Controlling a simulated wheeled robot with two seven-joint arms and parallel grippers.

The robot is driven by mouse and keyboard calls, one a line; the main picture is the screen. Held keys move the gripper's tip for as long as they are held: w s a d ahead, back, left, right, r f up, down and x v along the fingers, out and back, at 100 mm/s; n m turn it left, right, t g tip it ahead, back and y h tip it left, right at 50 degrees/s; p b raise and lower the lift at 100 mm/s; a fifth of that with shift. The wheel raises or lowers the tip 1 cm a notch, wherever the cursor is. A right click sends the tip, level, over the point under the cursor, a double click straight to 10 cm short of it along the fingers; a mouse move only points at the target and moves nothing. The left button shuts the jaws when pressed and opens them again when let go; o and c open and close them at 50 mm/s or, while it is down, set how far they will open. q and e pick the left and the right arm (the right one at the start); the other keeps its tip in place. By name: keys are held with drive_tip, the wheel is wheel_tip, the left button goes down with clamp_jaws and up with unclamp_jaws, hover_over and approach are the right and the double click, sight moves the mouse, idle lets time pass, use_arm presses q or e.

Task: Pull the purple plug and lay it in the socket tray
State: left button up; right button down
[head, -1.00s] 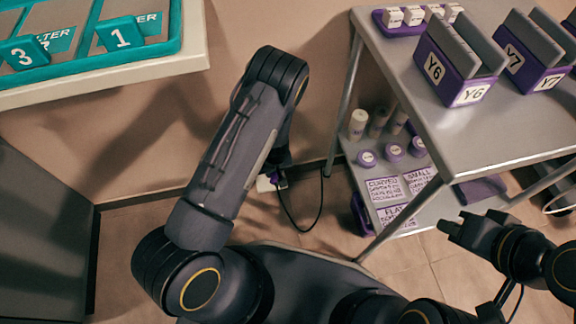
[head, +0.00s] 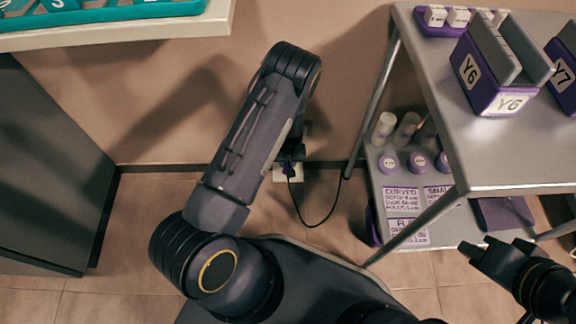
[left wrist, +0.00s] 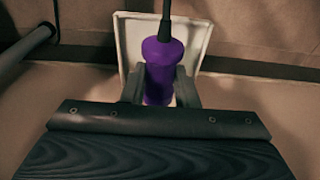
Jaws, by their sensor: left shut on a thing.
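The purple plug (left wrist: 163,68) stands between the fingers of my left gripper (left wrist: 160,86) in the left wrist view, with a black cord running up from it. In the head view my left gripper (head: 290,160) reaches down at the wall and is shut on the plug, which is mostly hidden. A white socket plate (left wrist: 202,36) is right behind the plug; I cannot tell whether the plug is seated in it. It also shows in the head view (head: 281,173). My right gripper (head: 481,250) is empty in front of the cart; its jaw gap is unclear. I cannot surely identify the socket tray.
A metal cart (head: 505,150) stands at right, with purple Y6 (head: 490,88) and Y7 holders on top. Its lower shelf (head: 440,232) holds bottles, purple-lidded jars, labels and a purple piece (head: 503,214). A dark cabinet (head: 50,180) is at left. The cord hangs toward the floor.

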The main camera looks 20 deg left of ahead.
use_arm(q)
drive_tip(key=shift+w+a+f, duration=0.25)
drive_tip(key=shift+w, duration=0.25)
drive_tip(key=shift+f+b, duration=1)
drive_tip(key=o, duration=1.1)
drive_tip(key=shift+c, duration=0.2)
drive_tip(key=r+p, duration=0.1)
drive_tip(key=r, duration=0.1)
drive_tip(key=r+p, duration=0.1)
drive_tip(key=r, duration=0.1)
drive_tip(key=s+r+p, duration=0.1)
drive_tip(key=r, duration=0.1)
drive_tip(key=shift+d+r, duration=0.25)
drive_tip(key=shift+r, duration=0.1)
drive_tip(key=shift+r+p, duration=0.35)
drive_tip(key=shift+r, duration=0.2)
